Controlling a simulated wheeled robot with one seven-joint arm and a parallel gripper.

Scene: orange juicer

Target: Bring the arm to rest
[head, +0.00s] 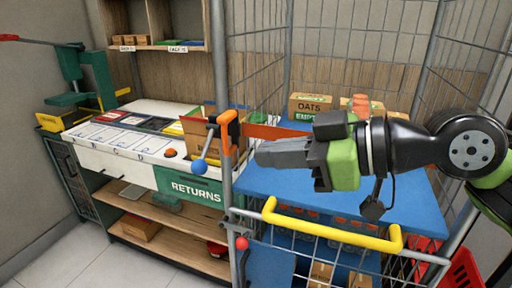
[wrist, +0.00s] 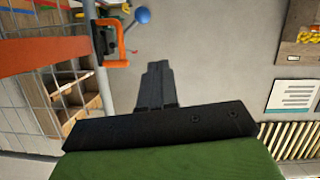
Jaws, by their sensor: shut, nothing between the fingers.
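My gripper (head: 262,153) reaches in from the right in the head view, over a blue shelf (head: 270,190) of a wire cage cart. Its dark fingers point left, toward an orange latch (head: 229,131) on the cart's post, and are apart from it. In the wrist view my gripper (wrist: 157,66) has its fingers together with nothing between them. The orange latch (wrist: 113,43) and a blue ball knob (wrist: 142,15) are to the upper left there.
A yellow handle bar (head: 330,228) crosses the cart's front below my arm. A RETURNS counter (head: 195,188) stands at left. A red crate (head: 464,270) is at the lower right. Tiled floor is open at lower left.

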